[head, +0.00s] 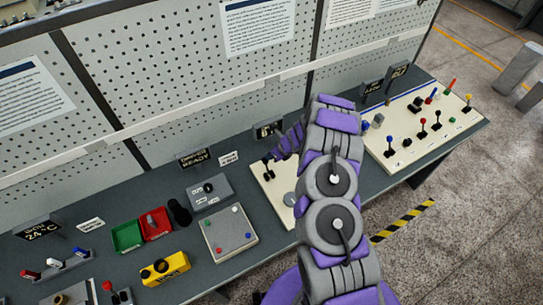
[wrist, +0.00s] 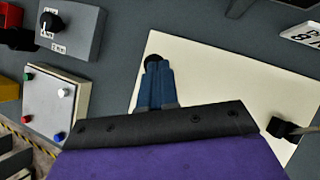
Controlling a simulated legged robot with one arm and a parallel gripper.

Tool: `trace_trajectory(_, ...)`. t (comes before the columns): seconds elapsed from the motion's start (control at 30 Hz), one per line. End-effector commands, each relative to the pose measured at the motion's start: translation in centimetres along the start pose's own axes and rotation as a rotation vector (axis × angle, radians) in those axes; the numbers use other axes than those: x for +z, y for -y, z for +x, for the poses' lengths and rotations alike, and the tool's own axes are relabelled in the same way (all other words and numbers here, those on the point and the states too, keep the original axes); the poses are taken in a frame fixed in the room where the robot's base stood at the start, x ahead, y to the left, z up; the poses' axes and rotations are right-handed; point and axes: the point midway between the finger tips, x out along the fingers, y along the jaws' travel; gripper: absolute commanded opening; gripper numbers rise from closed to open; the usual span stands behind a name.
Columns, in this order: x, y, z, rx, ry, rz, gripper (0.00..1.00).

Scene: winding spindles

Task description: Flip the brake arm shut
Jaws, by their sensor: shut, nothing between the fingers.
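A cream panel (wrist: 215,85) lies below my gripper; its left part also shows in the head view (head: 268,192). My gripper (wrist: 154,66) points down over the panel's upper left part, with its dark blue fingers shut together and empty. A round black knob (wrist: 152,59) shows just past the fingertips, and I cannot tell whether they touch it. A black lever (wrist: 292,130) stands at the panel's right edge in the wrist view. No label marks either as the brake arm, and my wrist housing hides the panel's lower part.
Left of the panel are a box with coloured buttons (head: 231,234) and a grey knob box (head: 209,192). A cream panel with several levers (head: 420,125) lies to the right. A perforated wall (head: 190,70) rises behind the bench.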

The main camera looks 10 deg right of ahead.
Motion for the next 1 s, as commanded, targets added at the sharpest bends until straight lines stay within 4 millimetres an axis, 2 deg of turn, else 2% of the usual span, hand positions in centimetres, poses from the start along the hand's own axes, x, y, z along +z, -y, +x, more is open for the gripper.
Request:
trace_trajectory(0.67, 0.0, 0.1, -0.1, 0.001, 0.000, 0.002, 0.00)
trace_trajectory(0.77, -0.4, 0.0, -0.9, 0.001, 0.001, 0.004, 0.00)
trace_trajectory(0.93, -1.5, -0.4, -3.4, 0.005, 0.002, 0.003, 0.00)
trace_trajectory(1.0, -1.1, 0.1, -4.5, 0.002, 0.005, -0.001, 0.00)
